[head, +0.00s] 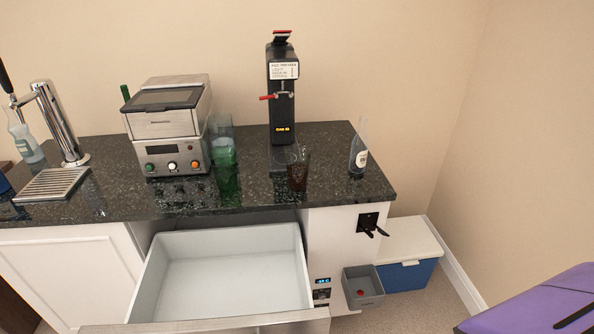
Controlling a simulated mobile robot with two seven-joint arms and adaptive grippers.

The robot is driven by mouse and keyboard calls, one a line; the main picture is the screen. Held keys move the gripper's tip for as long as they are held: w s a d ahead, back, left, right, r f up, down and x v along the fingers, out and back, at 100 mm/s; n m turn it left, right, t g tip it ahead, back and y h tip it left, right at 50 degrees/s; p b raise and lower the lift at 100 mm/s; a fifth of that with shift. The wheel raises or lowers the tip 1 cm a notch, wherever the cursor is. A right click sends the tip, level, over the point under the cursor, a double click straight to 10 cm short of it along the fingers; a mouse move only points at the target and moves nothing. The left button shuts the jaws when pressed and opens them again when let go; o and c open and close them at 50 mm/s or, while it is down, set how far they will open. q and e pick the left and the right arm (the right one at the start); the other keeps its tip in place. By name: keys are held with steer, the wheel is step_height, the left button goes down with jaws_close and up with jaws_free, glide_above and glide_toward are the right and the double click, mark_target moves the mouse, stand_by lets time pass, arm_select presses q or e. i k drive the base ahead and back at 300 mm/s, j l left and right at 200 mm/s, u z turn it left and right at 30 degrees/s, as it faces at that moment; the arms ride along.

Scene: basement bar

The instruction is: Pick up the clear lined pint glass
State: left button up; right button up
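Several glasses stand on the dark speckled counter (105,160). A clear glass (221,124) stands just right of the steel countertop machine, partly hidden behind a green glass (227,172). Another clear, low shape, perhaps a glass (284,155), shows at the foot of the black dispenser, left of a brown glass (298,174). I cannot make out lines on either clear one at this size. Neither of my grippers is in view, and nothing touches the glasses.
The steel machine (165,119), black dispenser (283,88), clear bottle (358,150) and chrome tap (61,125) stand on the counter. An open, empty drawer (233,266) juts out below. A grey bin (363,288) and blue-white box (406,276) sit right; a purple object (545,300) fills the lower right corner.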

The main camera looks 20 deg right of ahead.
mark_target(298, 170)
steer(key=l+z, duration=0.2)
steer(key=l, duration=1.25)
steer(key=k, duration=0.05)
